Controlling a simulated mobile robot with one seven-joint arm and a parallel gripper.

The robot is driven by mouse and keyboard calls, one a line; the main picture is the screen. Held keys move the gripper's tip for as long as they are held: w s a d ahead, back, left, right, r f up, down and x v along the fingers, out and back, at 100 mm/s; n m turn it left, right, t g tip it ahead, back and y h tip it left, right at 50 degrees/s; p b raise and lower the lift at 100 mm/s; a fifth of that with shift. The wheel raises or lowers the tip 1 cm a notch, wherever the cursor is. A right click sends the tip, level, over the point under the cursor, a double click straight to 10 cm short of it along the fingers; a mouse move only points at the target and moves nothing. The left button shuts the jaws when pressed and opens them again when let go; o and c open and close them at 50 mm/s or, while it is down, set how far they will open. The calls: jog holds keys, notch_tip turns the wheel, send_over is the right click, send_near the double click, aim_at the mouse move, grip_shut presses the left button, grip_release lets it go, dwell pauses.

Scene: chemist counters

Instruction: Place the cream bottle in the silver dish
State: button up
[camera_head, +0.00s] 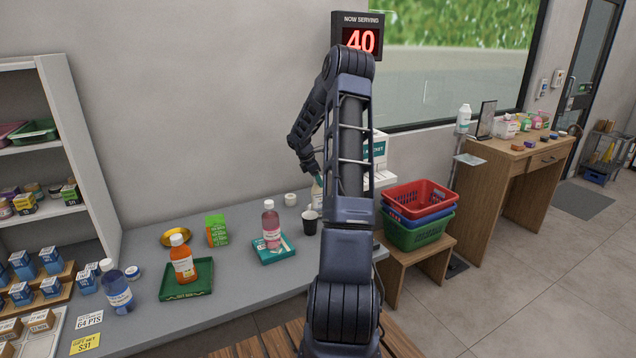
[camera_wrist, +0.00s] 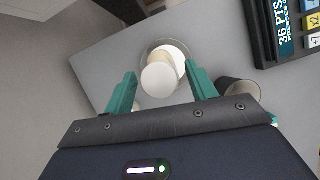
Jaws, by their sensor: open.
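The cream bottle (camera_wrist: 180,58) shows from above in the wrist view, its white cap toward the camera. Its base appears to be inside the round silver dish (camera_wrist: 146,48), whose rim shows around it. My gripper (camera_wrist: 161,70) is open, with one teal finger on each side of the bottle and visible gaps beside the cap. In the head view the bottle (camera_head: 316,194) stands on the counter, partly hidden by my arm. My gripper there is mostly hidden, and I cannot make out the dish.
A dark cup (camera_head: 310,222) stands close by, also beside the right finger in the wrist view (camera_wrist: 240,90).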

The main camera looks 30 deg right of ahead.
jog(key=v, duration=0.9)
jog(key=s+a+r+m+t, duration=0.1)
jog(key=s+a+r+m, duration=0.3)
jog(key=s+a+r, duration=0.6)
jog(key=s+a+r+m+t, duration=0.1)
jog(key=s+a+r+m, duration=0.3)
jog(key=s+a+r, duration=0.45)
jog(key=s+a+f+m+t+y, duration=0.1)
jog(key=s+a+m, duration=0.1)
jog(key=s, duration=0.7)
jog(key=s+a+m+t+y, duration=0.1)
jog(key=s+a+m+y, duration=0.1)
jog(key=s, duration=0.6)
jog(key=s+a+f+m+t+y, duration=0.1)
jog(key=s+a+m, duration=0.2)
jog(key=s, duration=0.6)
jog(key=shift+s+a+f+m, duration=0.3)
jog(key=shift+s+a+m, duration=0.1)
jog(key=shift+m, duration=0.2)
